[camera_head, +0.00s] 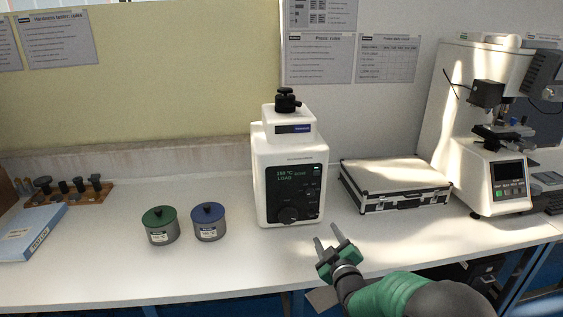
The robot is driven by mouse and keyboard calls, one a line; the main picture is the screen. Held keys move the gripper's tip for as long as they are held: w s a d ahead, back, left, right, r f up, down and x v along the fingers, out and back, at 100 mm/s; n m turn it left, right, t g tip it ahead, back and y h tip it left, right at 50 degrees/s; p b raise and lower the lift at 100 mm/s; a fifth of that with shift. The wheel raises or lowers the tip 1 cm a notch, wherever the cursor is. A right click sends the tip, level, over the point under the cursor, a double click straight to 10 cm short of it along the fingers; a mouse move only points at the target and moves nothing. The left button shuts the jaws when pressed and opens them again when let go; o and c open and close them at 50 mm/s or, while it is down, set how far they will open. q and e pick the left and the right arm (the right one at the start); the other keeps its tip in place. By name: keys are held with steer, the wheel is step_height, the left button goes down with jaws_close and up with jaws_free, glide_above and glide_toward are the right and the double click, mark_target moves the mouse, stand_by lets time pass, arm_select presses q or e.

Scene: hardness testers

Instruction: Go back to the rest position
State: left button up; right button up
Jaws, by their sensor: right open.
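My right gripper (329,243) is in the head view at the lower middle. Its two fingers are spread apart and nothing is between them. It hangs over the front part of the bench (230,270), in front of a white press machine (290,175) and apart from it. My right arm comes in from the lower right and hides part of the bench's front edge. My left gripper is not in the frame.
Two lidded pots, one green (160,226) and one blue (208,222), stand left of the press. A wooden rack (90,195) and blue binder (30,232) lie far left. The front middle-left bench is clear.

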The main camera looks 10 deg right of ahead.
steer(key=s+f+m+g, duration=0.3)
steer(key=s+f+g, duration=0.15)
steer(key=s, duration=0.65)
steer(key=s+f+m+g, duration=0.3)
steer(key=s+f+g, duration=0.15)
steer(key=s, duration=0.65)
steer(key=s+f+m+g, duration=0.3)
steer(key=s+f+g, duration=0.15)
steer(key=s, duration=0.65)
step_height(320, 180, up, 13)
steer(key=p, duration=1.3)
steer(key=shift+s+r+g+h, duration=0.15)
steer(key=shift+s+g+h, duration=0.2)
steer(key=shift+s, duration=0.1)
